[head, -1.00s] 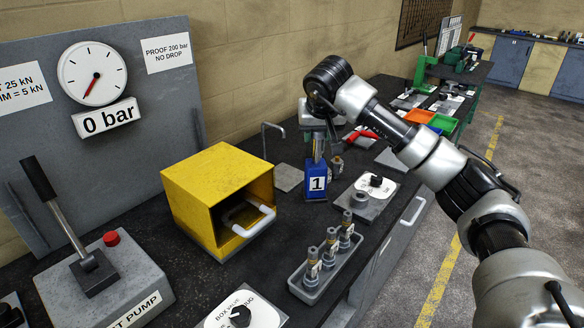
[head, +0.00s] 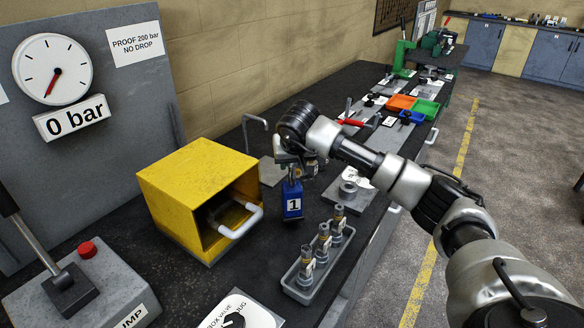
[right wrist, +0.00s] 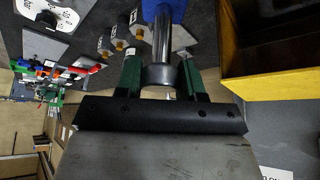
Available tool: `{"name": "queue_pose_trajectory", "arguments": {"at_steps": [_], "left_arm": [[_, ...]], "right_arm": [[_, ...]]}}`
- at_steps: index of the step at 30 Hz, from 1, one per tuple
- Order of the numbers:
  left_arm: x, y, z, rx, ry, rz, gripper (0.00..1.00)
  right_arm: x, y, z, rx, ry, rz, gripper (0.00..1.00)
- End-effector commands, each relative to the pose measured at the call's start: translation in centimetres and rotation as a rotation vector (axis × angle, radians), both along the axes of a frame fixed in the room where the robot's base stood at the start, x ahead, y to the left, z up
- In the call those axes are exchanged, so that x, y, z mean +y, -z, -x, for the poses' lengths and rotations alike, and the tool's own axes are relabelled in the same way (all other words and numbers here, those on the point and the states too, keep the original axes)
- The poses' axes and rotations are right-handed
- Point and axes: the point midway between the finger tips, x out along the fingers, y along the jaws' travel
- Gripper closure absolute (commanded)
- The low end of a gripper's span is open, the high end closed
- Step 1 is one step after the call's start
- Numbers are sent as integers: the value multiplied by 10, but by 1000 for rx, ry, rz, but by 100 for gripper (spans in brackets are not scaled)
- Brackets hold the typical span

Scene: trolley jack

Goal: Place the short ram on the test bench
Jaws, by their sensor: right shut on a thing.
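The short ram (head: 292,205) is a blue body marked "1" with a bright rod. My right gripper (head: 290,164) is shut on its rod, with the blue body hanging below. In the right wrist view the green fingers of the gripper (right wrist: 163,78) grip the rod (right wrist: 162,42), and the blue body shows at the top edge. In the head view the ram is right of the yellow box and behind the grey tray. I cannot tell whether its base touches the surface. The test bench (head: 130,252) has a dark top. My left gripper is out of view.
The open yellow box (head: 190,175) with a white handle stands left of the ram. A grey tray (head: 302,287) with 3 small fittings is in front. The pump (head: 88,290) is front left.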

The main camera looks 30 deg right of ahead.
Motion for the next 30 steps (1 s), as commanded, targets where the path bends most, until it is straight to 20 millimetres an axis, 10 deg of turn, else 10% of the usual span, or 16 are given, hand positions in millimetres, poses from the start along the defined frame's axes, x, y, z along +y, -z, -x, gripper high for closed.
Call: {"name": "queue_pose_trajectory", "arguments": {"at_steps": [18,19,21,30], "left_arm": [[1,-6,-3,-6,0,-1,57],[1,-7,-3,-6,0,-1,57],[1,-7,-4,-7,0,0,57],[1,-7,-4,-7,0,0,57]], "right_arm": [[0,30,-1,-5,0,0,100],[0,32,0,1,-1,0,58],[0,32,0,1,0,0,48],[0,31,0,1,0,0,36]]}}
